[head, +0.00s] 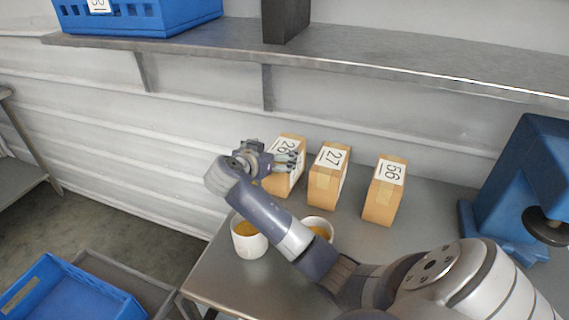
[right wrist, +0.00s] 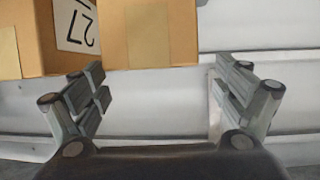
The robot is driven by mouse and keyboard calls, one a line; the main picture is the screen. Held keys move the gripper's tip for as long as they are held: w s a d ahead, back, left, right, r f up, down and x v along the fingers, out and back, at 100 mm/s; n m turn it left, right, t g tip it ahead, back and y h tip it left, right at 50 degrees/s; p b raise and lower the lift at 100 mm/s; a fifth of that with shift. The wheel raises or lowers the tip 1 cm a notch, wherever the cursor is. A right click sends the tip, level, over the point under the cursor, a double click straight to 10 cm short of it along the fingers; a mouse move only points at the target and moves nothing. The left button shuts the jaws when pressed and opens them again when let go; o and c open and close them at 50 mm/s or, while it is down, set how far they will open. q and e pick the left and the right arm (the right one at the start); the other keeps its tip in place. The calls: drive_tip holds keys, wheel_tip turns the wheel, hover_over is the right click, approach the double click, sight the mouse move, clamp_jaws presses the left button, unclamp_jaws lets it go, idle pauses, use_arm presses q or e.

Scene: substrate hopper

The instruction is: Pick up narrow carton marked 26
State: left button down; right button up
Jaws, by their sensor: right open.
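The narrow carton marked 26 (head: 281,185) is a tan box standing upright on the grey table, leftmost of three cartons. Its white label is partly hidden by my right gripper (head: 288,160). In the right wrist view the right gripper (right wrist: 167,92) is open, with nothing between its fingers. The carton's plain tan face (right wrist: 150,38) shows just beyond the fingertips, nearer the left finger than the right. Whether a finger touches the carton cannot be told. My left gripper is not in view.
The carton marked 27 (head: 326,188) stands close to the right; its side also shows in the right wrist view (right wrist: 75,30). The carton marked 56 (head: 381,203) is farther right. White cups (head: 249,246) stand under my right arm. A shelf (head: 380,62) overhangs behind; a blue machine (head: 515,190) stands right.

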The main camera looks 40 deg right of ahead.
sight(283, 149)
drive_tip(key=x, duration=0.1)
drive_tip(key=p+x, duration=0.1)
drive_tip(key=x, duration=0.1)
drive_tip(key=p+x, duration=0.1)
drive_tip(key=x, duration=0.1)
drive_tip(key=shift+s+d+r, duration=0.2)
drive_tip(key=shift+s+d, duration=0.05)
drive_tip(key=shift+s, duration=0.1)
drive_tip(key=shift+w+d+f, duration=0.2)
drive_tip(key=shift+d+f, duration=0.1)
drive_tip(key=shift+d, duration=0.05)
drive_tip(key=shift+a, duration=0.1)
drive_tip(key=c, duration=2.1)
